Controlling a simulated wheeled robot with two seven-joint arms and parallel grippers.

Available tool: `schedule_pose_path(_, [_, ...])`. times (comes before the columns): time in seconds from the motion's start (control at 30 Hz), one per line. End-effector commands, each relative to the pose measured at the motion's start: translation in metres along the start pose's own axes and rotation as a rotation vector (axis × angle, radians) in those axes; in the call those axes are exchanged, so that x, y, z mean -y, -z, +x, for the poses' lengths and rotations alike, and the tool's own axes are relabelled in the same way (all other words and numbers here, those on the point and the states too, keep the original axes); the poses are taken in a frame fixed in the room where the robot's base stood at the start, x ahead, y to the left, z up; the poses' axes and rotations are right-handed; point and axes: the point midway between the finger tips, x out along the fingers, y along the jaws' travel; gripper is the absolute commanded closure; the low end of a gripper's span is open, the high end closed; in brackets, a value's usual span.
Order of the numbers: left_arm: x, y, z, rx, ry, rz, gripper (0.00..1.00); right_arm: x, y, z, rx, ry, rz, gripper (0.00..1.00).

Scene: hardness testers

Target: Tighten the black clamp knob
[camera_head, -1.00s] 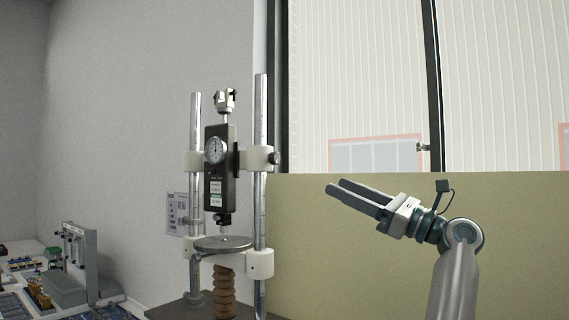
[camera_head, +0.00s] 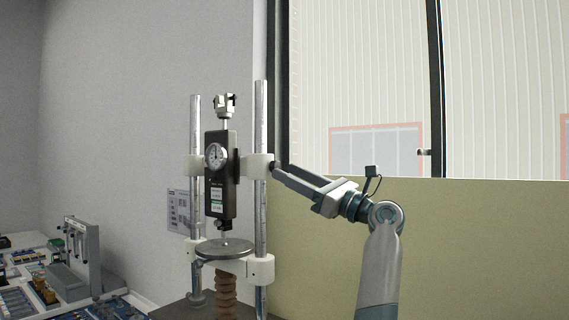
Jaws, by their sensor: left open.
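The black clamp knob (camera_head: 272,166) sticks out of the right side of the white upper clamp block (camera_head: 256,167) on the tester's right post. It is small and partly hidden by my fingertips. My left gripper (camera_head: 279,171) points up and left, with its fingertips at the knob. Its jaws are open, and I cannot tell whether they touch the knob. The tester's dark gauge body (camera_head: 221,178) with a round dial (camera_head: 216,156) hangs between two steel posts. My right gripper is not in view.
A round metal plate (camera_head: 224,249) sits below the gauge. The right post (camera_head: 260,215) stands close to my fingers. A bench with a grey device (camera_head: 82,255) and small parts is at the lower left.

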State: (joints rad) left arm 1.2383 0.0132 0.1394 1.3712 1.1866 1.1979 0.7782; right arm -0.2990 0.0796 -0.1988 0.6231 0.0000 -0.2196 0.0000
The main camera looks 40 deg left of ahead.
Motion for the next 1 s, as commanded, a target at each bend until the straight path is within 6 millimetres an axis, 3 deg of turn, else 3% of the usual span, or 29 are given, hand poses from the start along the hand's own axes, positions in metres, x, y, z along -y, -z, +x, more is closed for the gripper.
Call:
schedule_pose_path(0.2, [0.000, -0.001, 0.021, 0.000, -0.001, 0.001, 0.58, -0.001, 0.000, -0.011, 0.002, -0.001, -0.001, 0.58])
schedule_pose_path(0.57, [0.000, 0.001, 0.024, 0.000, 0.000, 0.000, 0.58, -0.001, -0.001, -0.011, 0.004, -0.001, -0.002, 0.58])
schedule_pose_path(0.6, [0.000, 0.001, 0.024, 0.000, 0.000, 0.000, 0.60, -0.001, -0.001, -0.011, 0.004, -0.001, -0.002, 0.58])
schedule_pose_path(0.77, [0.000, 0.001, 0.024, 0.000, 0.000, 0.000, 0.98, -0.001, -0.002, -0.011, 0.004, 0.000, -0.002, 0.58])
schedule_pose_path(1.0, [0.000, 0.001, 0.024, 0.000, 0.002, 0.005, 0.99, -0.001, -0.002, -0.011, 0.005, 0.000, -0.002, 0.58])
